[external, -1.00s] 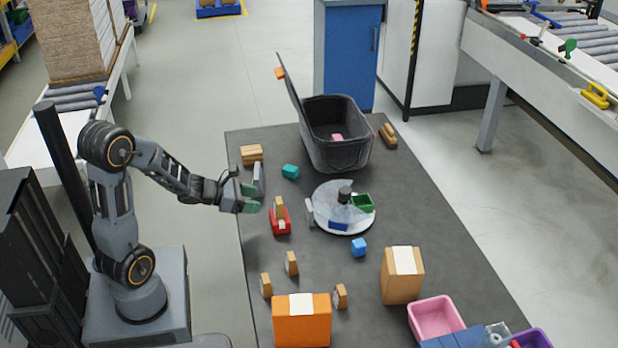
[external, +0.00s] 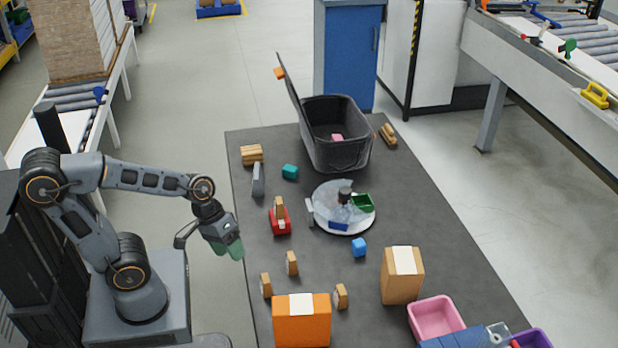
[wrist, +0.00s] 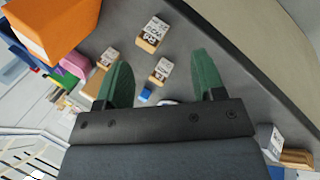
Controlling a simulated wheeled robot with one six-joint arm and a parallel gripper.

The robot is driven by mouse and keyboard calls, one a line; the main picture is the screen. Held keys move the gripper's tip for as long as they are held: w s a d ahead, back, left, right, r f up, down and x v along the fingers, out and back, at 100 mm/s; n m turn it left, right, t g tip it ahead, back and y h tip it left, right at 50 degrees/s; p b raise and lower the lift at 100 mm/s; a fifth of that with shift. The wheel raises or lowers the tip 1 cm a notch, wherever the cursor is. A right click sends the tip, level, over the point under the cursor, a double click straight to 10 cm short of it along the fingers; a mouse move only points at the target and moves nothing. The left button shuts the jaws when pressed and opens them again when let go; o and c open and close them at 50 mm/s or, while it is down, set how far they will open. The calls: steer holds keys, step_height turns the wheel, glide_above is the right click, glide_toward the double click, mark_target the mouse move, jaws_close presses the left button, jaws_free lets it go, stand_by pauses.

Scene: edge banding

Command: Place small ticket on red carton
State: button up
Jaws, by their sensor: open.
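A small red carton (external: 280,226) stands left of the middle of the dark table, with a tan wooden piece at it and a small white patch on its front. Several small wooden blocks stand near the table's front left, one being a block (external: 291,263). In the wrist view these blocks carry white printed tickets, such as one ticket (wrist: 157,27) and another (wrist: 163,66). I cannot tell which is the small ticket. My gripper (external: 232,250) points down at the table's left edge, left of the blocks. Its green fingers (wrist: 163,82) are apart with nothing held between them.
An orange box (external: 302,324) with a white top label is at the front, a tan box (external: 402,276) to its right. A round turntable (external: 325,213), a blue cube (external: 359,247) and an open dark bin (external: 340,157) are farther back. A grey upright piece (external: 258,180) stands behind the red carton.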

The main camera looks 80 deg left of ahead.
steer(key=m+y, duration=0.1)
steer(key=m, duration=0.1)
steer(key=s+r+m+y, duration=0.1)
steer(key=m, duration=0.2)
steer(key=a+r+m+y, duration=0.1)
steer(key=m+y, duration=0.1)
steer(key=shift+s+r+m, duration=0.25)
steer(key=shift+m, duration=0.05)
